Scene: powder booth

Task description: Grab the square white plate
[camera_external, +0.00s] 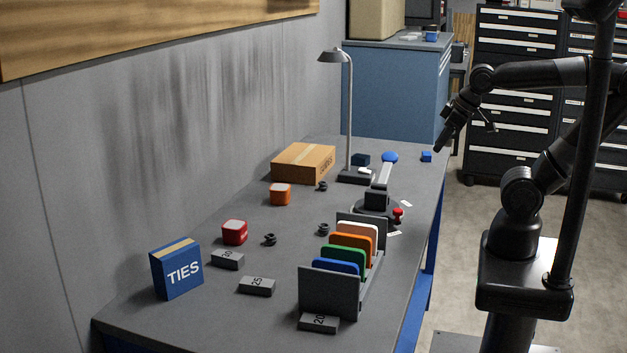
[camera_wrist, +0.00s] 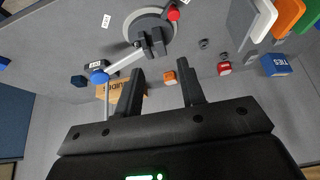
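The square white plate (camera_external: 359,229) stands upright in a dark grey rack (camera_external: 330,291) on the bench. It is the rearmost of a row, behind an orange plate (camera_external: 352,247), a green plate (camera_external: 348,259) and a blue plate (camera_external: 336,266). Its lower part is hidden in the external view. In the wrist view the white plate (camera_wrist: 264,18) shows at the top right, beside the orange one. My gripper (camera_external: 467,135) is open and empty, above and beyond the bench's right edge, well apart from the rack. Its two fingers (camera_wrist: 160,68) are spread in the wrist view.
A round-based device with a red knob (camera_external: 398,212) and a blue-topped arm (camera_external: 389,158) stands behind the rack. A desk lamp (camera_external: 348,110), a cardboard box (camera_external: 303,162), a blue TIES box (camera_external: 176,268) and grey weights (camera_external: 257,286) are also on the bench (camera_external: 210,310).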

